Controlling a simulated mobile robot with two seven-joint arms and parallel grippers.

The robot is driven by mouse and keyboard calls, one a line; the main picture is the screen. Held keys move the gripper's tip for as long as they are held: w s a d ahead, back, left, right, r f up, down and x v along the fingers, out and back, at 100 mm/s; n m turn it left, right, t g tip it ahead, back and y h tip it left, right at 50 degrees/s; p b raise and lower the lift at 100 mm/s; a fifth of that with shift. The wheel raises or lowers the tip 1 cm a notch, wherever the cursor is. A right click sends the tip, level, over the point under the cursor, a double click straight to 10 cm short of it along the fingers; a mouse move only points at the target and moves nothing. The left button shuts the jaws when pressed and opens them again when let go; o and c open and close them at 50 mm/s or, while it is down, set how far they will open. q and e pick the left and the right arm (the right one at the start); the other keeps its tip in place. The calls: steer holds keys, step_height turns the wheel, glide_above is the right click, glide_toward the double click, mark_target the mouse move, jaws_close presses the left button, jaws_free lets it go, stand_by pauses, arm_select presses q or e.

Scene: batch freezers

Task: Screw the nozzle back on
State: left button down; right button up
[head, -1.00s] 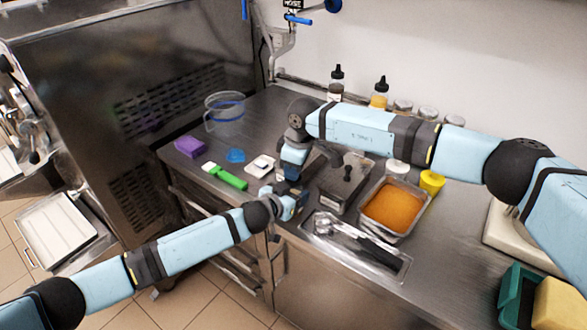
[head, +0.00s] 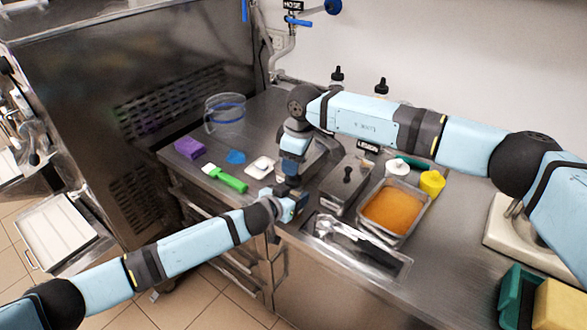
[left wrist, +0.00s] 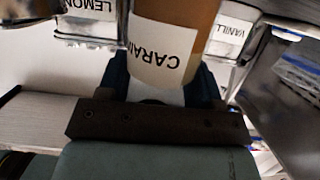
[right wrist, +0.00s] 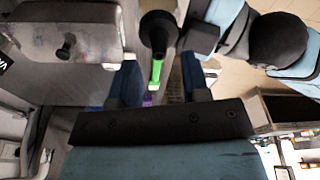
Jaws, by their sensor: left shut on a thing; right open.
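My left gripper (head: 290,207) is at the counter's front edge, shut on a bottle with amber contents and a white label reading "CARAM" (left wrist: 170,55); it fills the space between the fingers in the left wrist view. My right gripper (head: 292,180) is just above the left one, pointing down. In the right wrist view, its fingers (right wrist: 160,85) are open and apart. A black cone-shaped nozzle (right wrist: 158,32) shows just beyond the gap between them, by my left gripper. I cannot tell whether it sits on the bottle.
A lidded metal container (head: 346,184) and an orange-filled pan (head: 393,208) stand right of the grippers. A green brush (head: 230,181), purple block (head: 188,147) and clear jug (head: 224,116) lie left. Two black-topped bottles (head: 381,86) stand at the wall, partly behind my right arm.

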steer(key=shift+r, duration=0.7)
